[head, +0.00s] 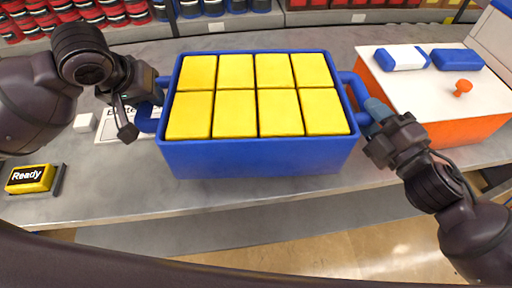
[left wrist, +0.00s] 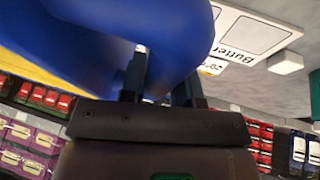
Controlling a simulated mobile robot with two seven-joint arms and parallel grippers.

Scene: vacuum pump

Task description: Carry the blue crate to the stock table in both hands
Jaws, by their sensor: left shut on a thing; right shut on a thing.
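The blue crate (head: 255,162) is in the middle of the head view, holding several yellow blocks (head: 235,112) in two rows. It appears level, at or just over the grey table. My left gripper (head: 148,112) is shut on the crate's left handle. The left wrist view shows that blue handle (left wrist: 185,35) between the fingers of the left gripper (left wrist: 160,80). My right gripper (head: 375,118) is shut on the crate's right handle (head: 352,92). I cannot tell whether the crate's bottom touches the table.
An orange box with a white top (head: 425,85) stands close on the right. Stocked shelves (head: 330,17) line the back.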

